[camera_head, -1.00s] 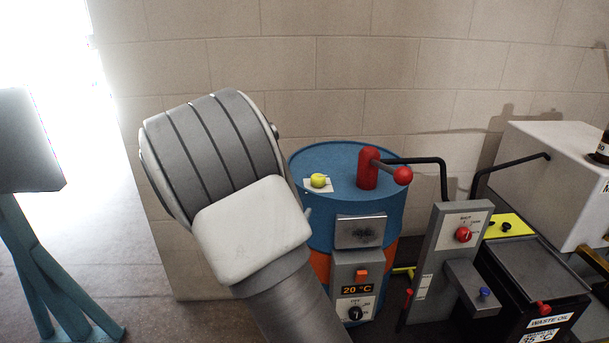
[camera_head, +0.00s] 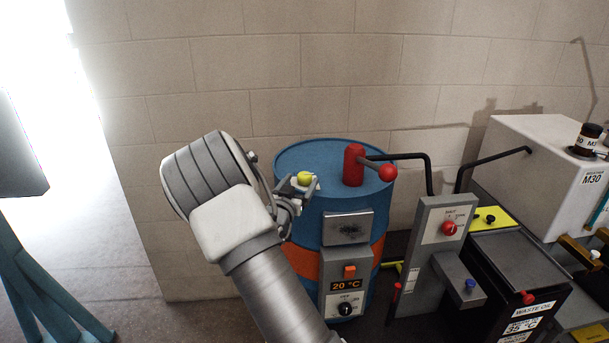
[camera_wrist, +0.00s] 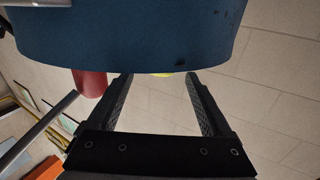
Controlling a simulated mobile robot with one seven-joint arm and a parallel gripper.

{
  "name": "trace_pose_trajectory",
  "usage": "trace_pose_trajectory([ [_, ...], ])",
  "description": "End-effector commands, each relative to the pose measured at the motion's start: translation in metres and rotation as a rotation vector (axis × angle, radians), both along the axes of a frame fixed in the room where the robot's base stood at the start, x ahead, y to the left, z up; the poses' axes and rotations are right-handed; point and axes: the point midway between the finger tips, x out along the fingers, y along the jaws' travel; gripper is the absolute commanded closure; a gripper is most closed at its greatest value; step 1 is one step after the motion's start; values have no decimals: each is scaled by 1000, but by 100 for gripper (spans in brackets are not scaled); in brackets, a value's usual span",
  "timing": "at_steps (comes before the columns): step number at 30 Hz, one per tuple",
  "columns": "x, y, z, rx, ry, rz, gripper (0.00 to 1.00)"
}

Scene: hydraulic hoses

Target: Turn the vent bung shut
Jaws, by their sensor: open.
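The vent bung is a small yellow-green knob (camera_head: 305,177) on a pale plate on top of the blue drum (camera_head: 330,215). In the head view my gripper (camera_head: 296,186) is at the drum's left rim, close to the bung; the exact gap is hard to judge. In the wrist view my gripper (camera_wrist: 160,84) is open, its two dark fingers apart with nothing held between them. A sliver of the yellow bung (camera_wrist: 162,74) shows just beyond the fingertips, mostly hidden behind the drum's rim (camera_wrist: 120,62).
A red pump (camera_head: 353,165) with a red-ended lever (camera_head: 388,172) stands right of the bung on the drum. A black pipe (camera_head: 415,157) runs right to a grey control panel (camera_head: 438,235). A waste oil bin (camera_head: 515,260) stands farther right.

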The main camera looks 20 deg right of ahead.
Motion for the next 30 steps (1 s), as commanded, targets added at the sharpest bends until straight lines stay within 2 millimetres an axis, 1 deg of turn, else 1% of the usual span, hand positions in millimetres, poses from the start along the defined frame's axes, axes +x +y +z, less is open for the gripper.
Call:
trace_pose_trajectory([
  [1, 7, -7, 0, -2, -1, -1, 16],
  [3, 15, -14, 0, -1, 1, -1, 16],
  [9, 28, -25, 0, 0, 0, 0, 16],
  [20, 31, -28, 0, -1, 1, 1, 16],
  [21, 31, -28, 0, -1, 1, 1, 23],
  [26, 31, -28, 0, 0, 0, 1, 52],
  [30, 31, -28, 0, 0, 0, 1, 77],
])
